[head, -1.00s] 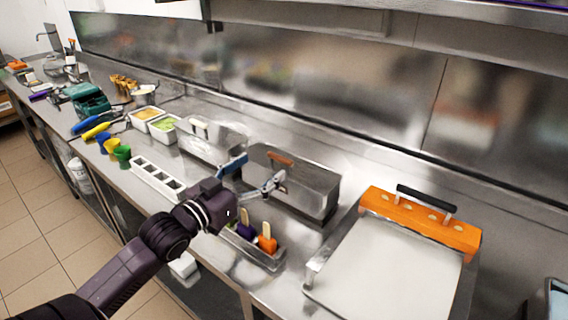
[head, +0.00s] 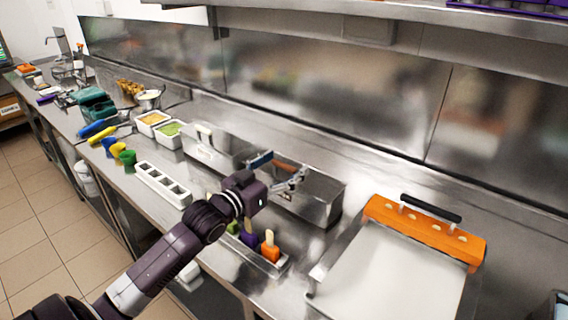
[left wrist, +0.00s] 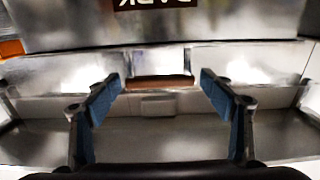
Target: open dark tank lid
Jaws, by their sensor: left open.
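The dark tank (head: 324,200) is a long steel box on the counter with a steel lid and a brown handle (head: 286,167) on top. In the left wrist view the handle (left wrist: 158,82) lies across the lid, and a dark label (left wrist: 155,4) reading DARK shows inverted at the top edge. My left gripper (head: 278,171) is open above the tank, its blue-padded fingers on either side of the handle. In the left wrist view the gripper (left wrist: 160,92) has the handle between and slightly beyond its fingertips, with gaps at both sides. The lid looks closed. My right gripper is out of view.
Another steel tank (head: 207,148) stands just left. A steel holder with popsicles (head: 269,247) and a white mould (head: 163,185) sit in front. A flat white plate with an orange bar (head: 424,230) lies right. A wall runs behind.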

